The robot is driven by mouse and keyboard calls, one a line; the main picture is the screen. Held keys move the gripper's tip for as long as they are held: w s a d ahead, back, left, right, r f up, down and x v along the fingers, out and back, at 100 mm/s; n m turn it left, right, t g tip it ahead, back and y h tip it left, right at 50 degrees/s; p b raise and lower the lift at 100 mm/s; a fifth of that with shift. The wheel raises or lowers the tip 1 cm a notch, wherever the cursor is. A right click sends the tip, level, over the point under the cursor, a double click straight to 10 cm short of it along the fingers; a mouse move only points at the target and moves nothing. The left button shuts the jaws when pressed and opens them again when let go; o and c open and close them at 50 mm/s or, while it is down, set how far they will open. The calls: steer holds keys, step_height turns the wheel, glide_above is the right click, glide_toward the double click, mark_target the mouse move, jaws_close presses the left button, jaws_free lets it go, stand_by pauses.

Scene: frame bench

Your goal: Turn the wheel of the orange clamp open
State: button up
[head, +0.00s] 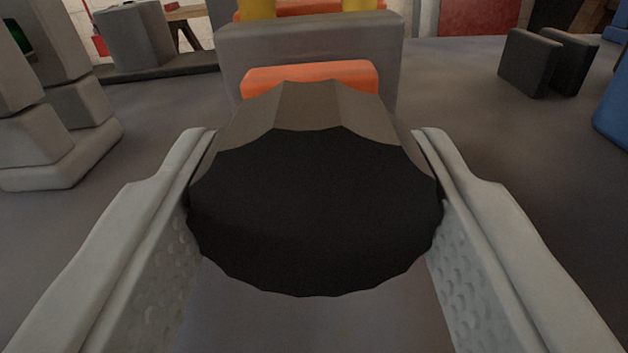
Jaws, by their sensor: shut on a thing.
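A large black wheel (315,210) with a scalloped edge fills the middle of the head view, its flat face toward me. Its upper rim looks grey-brown in the light. My gripper (315,190) has one pale finger on each side of the wheel, and both touch its rim, so it is shut on the wheel. Just behind the wheel, an orange part (310,76) of the clamp shows above the rim. The rest of the clamp behind the wheel is hidden.
A grey block (310,45) with yellow pieces above it stands behind the orange part. Grey blocks (50,140) stand at the left, two dark upright plates (548,62) at the right, and a blue object (612,105) at the right edge. Grey bench surface lies clear between them.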

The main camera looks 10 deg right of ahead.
steer(key=shift+n, duration=1.6)
steer(key=o, duration=1)
steer(key=shift+c, duration=0.2)
steer(key=v, duration=1.7)
steer(key=shift+s, duration=0.2)
steer(key=shift+r, duration=0.1)
